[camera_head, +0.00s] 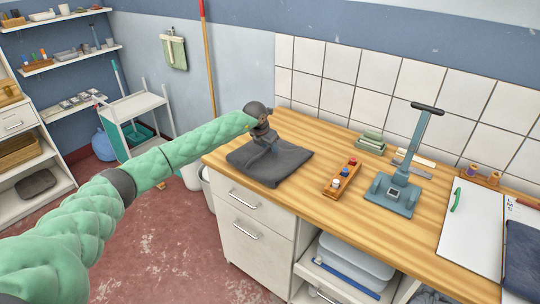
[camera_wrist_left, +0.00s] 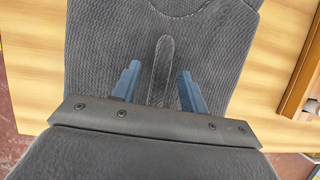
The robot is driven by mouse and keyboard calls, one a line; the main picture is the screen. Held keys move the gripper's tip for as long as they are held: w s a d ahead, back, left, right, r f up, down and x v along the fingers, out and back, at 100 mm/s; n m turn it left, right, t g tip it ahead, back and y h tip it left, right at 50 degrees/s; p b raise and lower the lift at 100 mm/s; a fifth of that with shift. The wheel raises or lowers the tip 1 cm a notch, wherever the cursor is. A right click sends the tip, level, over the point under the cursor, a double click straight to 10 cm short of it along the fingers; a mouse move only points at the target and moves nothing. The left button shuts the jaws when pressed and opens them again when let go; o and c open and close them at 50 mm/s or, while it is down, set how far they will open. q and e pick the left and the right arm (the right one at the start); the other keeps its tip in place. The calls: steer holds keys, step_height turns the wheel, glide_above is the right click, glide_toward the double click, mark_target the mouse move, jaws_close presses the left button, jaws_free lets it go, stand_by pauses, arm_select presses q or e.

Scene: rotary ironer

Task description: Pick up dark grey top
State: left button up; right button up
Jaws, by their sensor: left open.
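The dark grey top (camera_head: 284,164) lies flat and folded on the wooden counter, near its left end. In the left wrist view the top (camera_wrist_left: 205,45) fills the middle, with ribbed fabric, a curved seam at the upper edge and a long narrow raised strip. My left gripper (camera_head: 273,150) is over the top and points down at it. In the left wrist view its two blue fingers (camera_wrist_left: 160,82) are spread apart on either side of the raised strip. Whether the fingertips touch the fabric I cannot tell. My right gripper is not in view.
On the wooden counter (camera_head: 330,210), right of the top, are a small wooden tray (camera_head: 343,178) with bottles and a blue-grey press (camera_head: 393,190). Folded green cloths (camera_head: 370,142) lie by the tiled wall. A white trolley (camera_head: 135,110) stands at the left.

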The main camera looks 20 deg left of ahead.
arm_select(q)
steer(key=shift+f, duration=0.15)
stand_by(0.4)
steer(key=shift+c, duration=0.4)
jaws_close()
stand_by(0.9)
